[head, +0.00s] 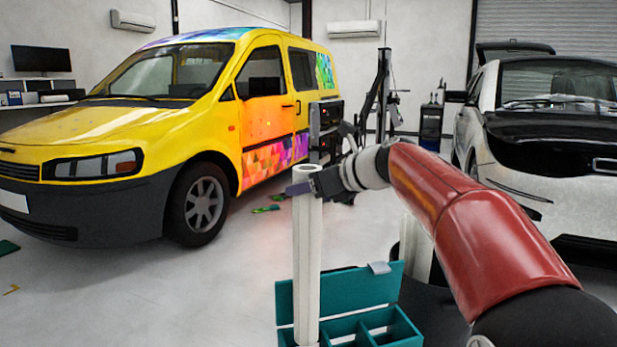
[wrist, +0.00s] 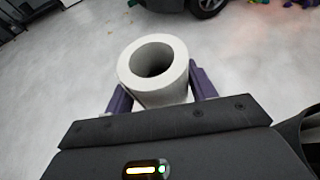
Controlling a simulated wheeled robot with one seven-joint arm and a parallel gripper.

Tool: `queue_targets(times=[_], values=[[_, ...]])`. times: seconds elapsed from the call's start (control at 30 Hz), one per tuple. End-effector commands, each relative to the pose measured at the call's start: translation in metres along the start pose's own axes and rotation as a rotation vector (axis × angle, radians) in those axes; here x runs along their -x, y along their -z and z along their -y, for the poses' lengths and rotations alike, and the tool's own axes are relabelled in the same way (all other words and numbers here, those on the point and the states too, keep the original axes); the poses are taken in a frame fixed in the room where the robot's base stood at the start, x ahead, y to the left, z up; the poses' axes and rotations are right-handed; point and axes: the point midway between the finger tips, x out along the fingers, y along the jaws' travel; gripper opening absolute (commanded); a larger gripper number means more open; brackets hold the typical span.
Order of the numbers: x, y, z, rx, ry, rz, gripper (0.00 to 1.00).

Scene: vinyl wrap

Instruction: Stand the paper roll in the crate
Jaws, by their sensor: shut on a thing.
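The white paper roll (head: 307,262) stands upright in the head view, a long tube with an open top. My gripper (head: 304,184) is shut on it close to its top end. In the wrist view the roll's hollow end (wrist: 158,62) sits between the two purple fingers of my gripper (wrist: 160,92). The teal crate (head: 340,290) is at the bottom of the head view, with divided compartments. The roll's lower part overlaps the crate's left side, in front of its back wall. Its bottom end is at the frame edge, so I cannot tell whether it rests inside.
A dark round surface (head: 437,310) lies right of the crate, and a pale upright shape (head: 415,250) is partly hidden behind my arm. A yellow van (head: 150,110) stands at the left and a white car (head: 540,150) at the right. Open floor lies left of the crate.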

Motion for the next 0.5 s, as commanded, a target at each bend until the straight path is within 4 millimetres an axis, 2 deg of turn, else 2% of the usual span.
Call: queue_targets(times=[0.03, 0.5], values=[[-0.004, 0.010, 0.000, 0.001, 0.001, 0.002, 0.10], [-0.024, 0.057, 0.000, 0.002, 0.001, 0.001, 0.10]])
